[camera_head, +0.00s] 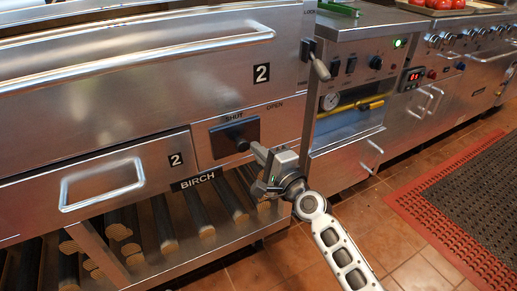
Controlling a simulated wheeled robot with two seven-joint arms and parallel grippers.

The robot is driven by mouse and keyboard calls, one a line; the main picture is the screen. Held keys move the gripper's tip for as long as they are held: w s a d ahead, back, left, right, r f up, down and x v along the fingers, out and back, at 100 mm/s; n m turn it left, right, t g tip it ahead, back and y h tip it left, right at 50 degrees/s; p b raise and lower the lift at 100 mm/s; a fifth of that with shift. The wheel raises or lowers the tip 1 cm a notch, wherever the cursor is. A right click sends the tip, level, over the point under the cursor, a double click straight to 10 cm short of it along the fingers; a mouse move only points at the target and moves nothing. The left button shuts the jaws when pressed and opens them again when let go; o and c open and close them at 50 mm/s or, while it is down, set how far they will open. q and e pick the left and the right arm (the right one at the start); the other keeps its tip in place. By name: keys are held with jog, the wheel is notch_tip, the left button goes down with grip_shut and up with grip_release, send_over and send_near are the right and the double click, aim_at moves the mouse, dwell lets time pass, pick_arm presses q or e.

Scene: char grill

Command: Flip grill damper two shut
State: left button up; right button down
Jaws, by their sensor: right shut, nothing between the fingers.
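The damper two control (235,137) is a black plate with a dark knob on the lower front of the grill. The word SHUT is printed above its left part and OPEN at its upper right. A number 2 label (175,160) is on the drawer front to its left. My right gripper (257,151) is shut and empty, its fingertips at the lower right of the knob. I cannot tell whether they touch it. The gripper covers part of the panel behind it. My left gripper is not in view.
A lever (318,62) sticks out at the grill's right edge, below the word LOCK. A drawer handle (102,186) and a long bar handle (140,58) project from the grill. Logs (165,225) lie on the shelf below. Open tile floor and a red-edged mat (460,190) are at right.

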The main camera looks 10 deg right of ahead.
pick_arm(q)
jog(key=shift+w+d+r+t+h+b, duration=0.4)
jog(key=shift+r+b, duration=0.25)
jog(key=shift+b, duration=0.4)
pick_arm(e)
jog(key=s+d+f, duration=0.1)
jog(key=s+d, duration=0.6)
jog(key=s, duration=0.2)
jog(key=shift+d, duration=0.3)
